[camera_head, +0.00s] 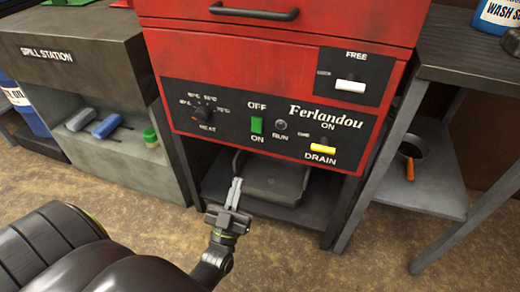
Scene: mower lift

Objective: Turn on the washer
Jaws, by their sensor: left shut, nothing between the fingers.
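The red washer (280,60), labelled Ferlandou, stands in the middle of the head view. Its black front panel (226,135) has a green switch (256,125) between the words OFF and ON. A dark heat knob (202,112) is left of the switch, and a round run lamp (281,125) is right of it. A yellow drain switch (322,149) and a white switch (350,86) under FREE sit further right. My left gripper (235,184) is shut and empty, pointing up, below the green switch and apart from the panel. My right gripper is out of view.
A dark tray (278,184) lies on the shelf under the washer. The grey spill station (95,60) stands at left with brushes (105,126) and a green-lidded jar (150,137). A metal table (470,60) stands at right, a pan (410,152) on its lower shelf. Floor in front is open.

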